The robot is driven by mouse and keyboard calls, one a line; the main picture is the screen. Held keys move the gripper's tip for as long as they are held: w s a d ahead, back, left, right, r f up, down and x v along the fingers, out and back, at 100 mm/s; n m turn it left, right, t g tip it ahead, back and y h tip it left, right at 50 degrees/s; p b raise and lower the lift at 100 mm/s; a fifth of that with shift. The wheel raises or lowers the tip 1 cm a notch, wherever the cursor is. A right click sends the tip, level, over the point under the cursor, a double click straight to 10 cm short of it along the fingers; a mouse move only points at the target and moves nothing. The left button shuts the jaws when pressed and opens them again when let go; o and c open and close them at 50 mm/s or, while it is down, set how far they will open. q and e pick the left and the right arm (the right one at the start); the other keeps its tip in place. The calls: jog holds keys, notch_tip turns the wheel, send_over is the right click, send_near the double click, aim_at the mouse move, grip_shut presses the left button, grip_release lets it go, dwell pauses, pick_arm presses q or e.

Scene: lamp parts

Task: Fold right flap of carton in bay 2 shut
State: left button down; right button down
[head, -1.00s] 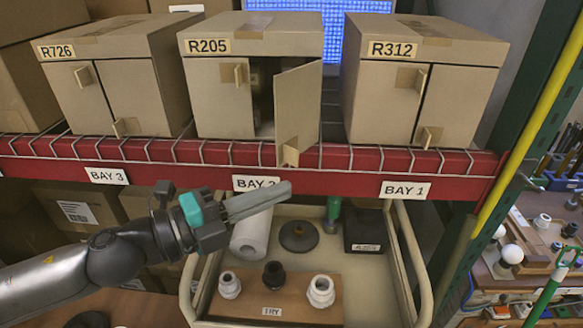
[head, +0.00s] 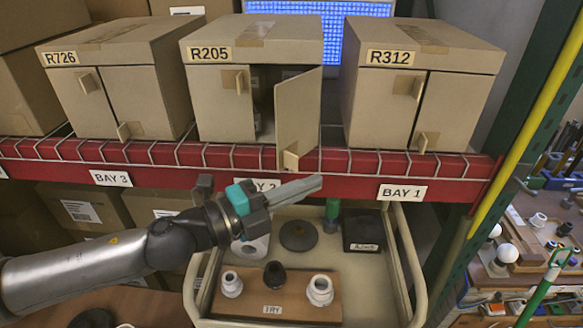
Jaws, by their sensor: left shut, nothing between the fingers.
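The carton R205 (head: 222,105) stands in the middle of the shelf, above the partly covered bay 2 label (head: 268,185). Its left flap is shut. Its right flap (head: 297,112) stands open, swung outward toward me, with a small tab (head: 290,157) low on its face. The dark inside shows between the flaps; part of something inside shows but is unclear. My left gripper (head: 318,184) is shut and empty, its fingers pointing right, just below the open flap in the picture and in front of the red shelf beam. I cannot tell its exact distance from the flap. My right gripper does not show.
Cartons R726 (head: 127,92) and R312 (head: 398,104) stand on either side, both with shut flaps. The red beam (head: 435,190) runs below the cartons. A cart tray (head: 408,265) with lamp parts stands beneath. A green and yellow post rises at right.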

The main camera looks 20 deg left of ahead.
pick_arm(q)
jog(key=shift+w+a, duration=0.55)
jog(key=shift+a, duration=0.25)
jog(key=shift+w+a, duration=0.5)
jog(key=shift+a, duration=0.25)
